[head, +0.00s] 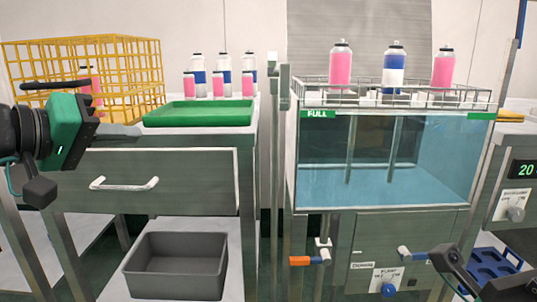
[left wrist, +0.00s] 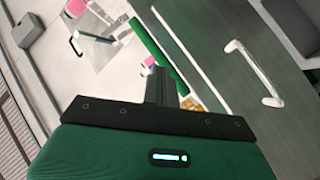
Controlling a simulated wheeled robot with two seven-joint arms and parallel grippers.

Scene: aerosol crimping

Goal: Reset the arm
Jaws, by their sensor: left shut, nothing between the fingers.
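My left gripper (head: 122,130) is at the left of the head view, in front of the counter and its drawer. Its green and black body points right. In the left wrist view its fingers (left wrist: 159,86) are together with nothing between them. Part of my right arm's dark end (head: 452,262) shows at the lower right, in front of the tank's control panel. Its fingers cannot be made out clearly.
A green tray (head: 200,114), pink and blue-white cans, and a yellow wire basket (head: 130,75) stand on the left counter. A water tank (head: 385,160) has a rack of cans on top. A grey bin (head: 176,268) sits below the drawer handle (head: 124,184).

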